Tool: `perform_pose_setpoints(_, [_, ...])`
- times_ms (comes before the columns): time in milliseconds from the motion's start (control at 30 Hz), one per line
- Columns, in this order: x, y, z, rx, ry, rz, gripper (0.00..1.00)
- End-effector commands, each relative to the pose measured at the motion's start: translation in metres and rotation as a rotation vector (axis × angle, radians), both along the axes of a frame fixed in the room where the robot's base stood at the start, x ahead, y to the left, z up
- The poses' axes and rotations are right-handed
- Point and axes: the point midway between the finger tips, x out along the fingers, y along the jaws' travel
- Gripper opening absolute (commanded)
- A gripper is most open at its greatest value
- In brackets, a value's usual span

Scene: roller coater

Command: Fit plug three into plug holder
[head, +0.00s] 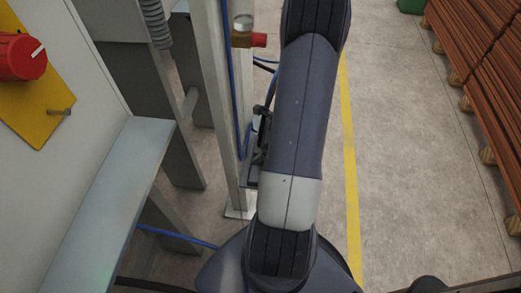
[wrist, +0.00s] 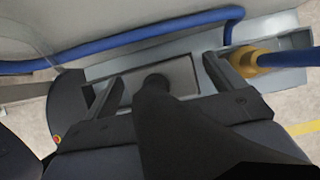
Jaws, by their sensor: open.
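My gripper (wrist: 165,86) shows in the wrist view with its two dark fingers spread apart. A dark, round-ended shape (wrist: 156,84) lies between the fingers in the picture; I cannot tell whether it is a plug or part of my own wrist. A yellow fitting (wrist: 258,58) on a blue hose is just right of the right finger, over a grey open-topped channel (wrist: 290,77). I cannot tell whether they touch. Neither plug three nor the plug holder can be identified for certain. My gripper is out of the head view.
In the wrist view a blue hose (wrist: 130,46) runs across the back. In the head view, a yellow panel with a red knob (head: 22,57) and a grey ledge (head: 112,205) are at left, beside a metal post (head: 213,75).

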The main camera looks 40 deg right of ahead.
Motion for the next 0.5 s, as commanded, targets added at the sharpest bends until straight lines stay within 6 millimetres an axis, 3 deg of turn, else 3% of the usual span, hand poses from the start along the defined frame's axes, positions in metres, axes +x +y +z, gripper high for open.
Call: perform_pose_setpoints(500, [-0.0003, -0.0001, 0.0003, 0.0, 0.0, -0.001, 0.48])
